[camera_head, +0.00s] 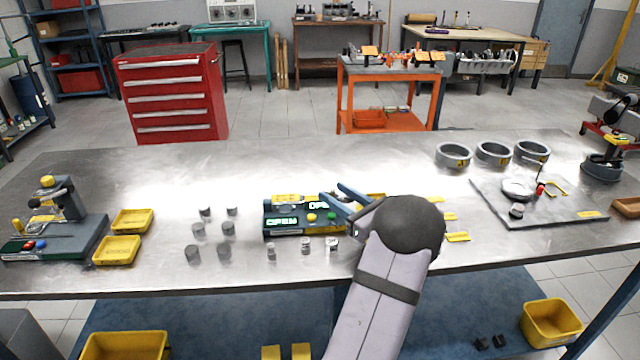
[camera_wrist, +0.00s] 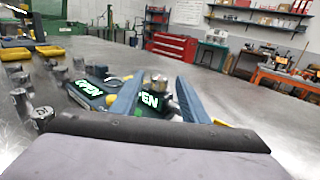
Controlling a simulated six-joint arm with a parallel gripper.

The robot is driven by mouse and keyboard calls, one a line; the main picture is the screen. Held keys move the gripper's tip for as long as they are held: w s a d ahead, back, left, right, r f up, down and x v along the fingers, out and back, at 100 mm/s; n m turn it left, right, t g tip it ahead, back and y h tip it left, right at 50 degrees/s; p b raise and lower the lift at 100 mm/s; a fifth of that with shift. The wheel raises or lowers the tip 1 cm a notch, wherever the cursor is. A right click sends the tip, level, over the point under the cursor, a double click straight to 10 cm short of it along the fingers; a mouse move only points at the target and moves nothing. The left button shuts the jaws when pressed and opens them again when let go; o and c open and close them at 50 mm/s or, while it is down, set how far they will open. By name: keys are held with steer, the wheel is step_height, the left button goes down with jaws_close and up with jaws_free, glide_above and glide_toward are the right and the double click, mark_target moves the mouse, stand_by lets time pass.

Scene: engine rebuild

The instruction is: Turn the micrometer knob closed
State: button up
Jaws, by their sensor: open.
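A dark green gauge station (camera_head: 284,231) with lit displays reading "OPEN" sits mid-bench in the head view. In the wrist view the station (camera_wrist: 88,92) shows two lit "OPEN" displays, one partly covered by a finger. A short metallic cylinder, seemingly the micrometer knob (camera_wrist: 159,83), stands between my fingers in the wrist view. My gripper (camera_head: 333,192) is open over the station's right part. Its two blue fingers (camera_wrist: 161,82) appear on either side of the knob. I cannot tell whether they touch it. In the head view my fingers and arm hide that part.
Several grey metal cylinders (camera_head: 198,229) stand left of the station, and small ones in front. Yellow trays (camera_head: 132,221) lie further left. At the right are a grey mat (camera_head: 560,217) with tools and three grey rings (camera_head: 493,154). The bench behind the station is clear.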

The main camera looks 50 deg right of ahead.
steer(key=shift+w+d+p, duration=0.2)
steer(key=shift+w+p, duration=0.05)
steer(key=shift+w, duration=0.9)
steer(key=shift+w+d+p, duration=0.2)
steer(key=shift+w+p, duration=0.1)
steer(key=shift+w, duration=0.9)
steer(key=shift+w+d+p, duration=0.2)
steer(key=shift+w+p, duration=0.05)
steer(key=shift+w, duration=0.9)
jaws_close()
